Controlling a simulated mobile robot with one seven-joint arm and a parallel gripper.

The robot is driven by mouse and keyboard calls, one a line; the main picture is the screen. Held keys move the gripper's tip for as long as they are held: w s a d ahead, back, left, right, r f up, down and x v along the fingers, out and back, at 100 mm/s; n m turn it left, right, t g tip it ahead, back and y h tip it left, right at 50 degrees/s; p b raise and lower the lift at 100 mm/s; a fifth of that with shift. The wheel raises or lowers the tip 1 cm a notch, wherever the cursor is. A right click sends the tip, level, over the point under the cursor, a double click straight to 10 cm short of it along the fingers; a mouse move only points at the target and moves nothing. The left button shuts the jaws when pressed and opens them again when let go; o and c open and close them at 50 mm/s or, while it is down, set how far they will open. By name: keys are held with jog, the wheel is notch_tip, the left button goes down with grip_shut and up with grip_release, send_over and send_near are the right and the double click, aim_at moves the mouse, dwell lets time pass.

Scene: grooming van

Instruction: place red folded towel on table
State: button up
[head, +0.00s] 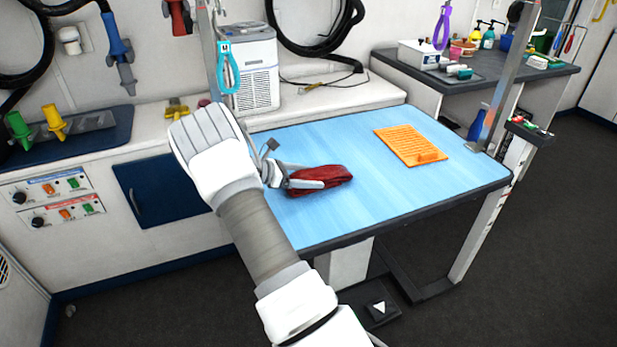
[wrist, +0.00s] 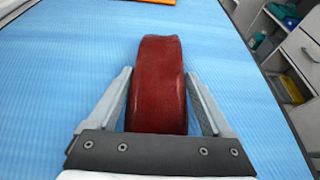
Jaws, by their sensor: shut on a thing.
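The red folded towel (head: 324,180) is at the left part of the blue-topped table (head: 390,204) in the head view. My gripper (head: 318,182) is shut on it, with one finger on each side. In the wrist view the towel (wrist: 158,85) stands between the two fingers of my gripper (wrist: 160,100), with its far end reaching past the fingertips. The blue table top (wrist: 60,70) lies under it. The towel is on or very close to the surface; I cannot tell if it bears on it.
An orange textured mat (head: 410,145) lies on the table's right half. A metal post (head: 500,85) rises at the right corner. A white counter (head: 330,100) with a boxy white unit (head: 252,70) runs behind. The table's front right is clear.

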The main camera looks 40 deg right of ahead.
jog(key=shift+f, duration=0.15)
jog(key=o, duration=1.2)
jog(key=shift+c, duration=0.2)
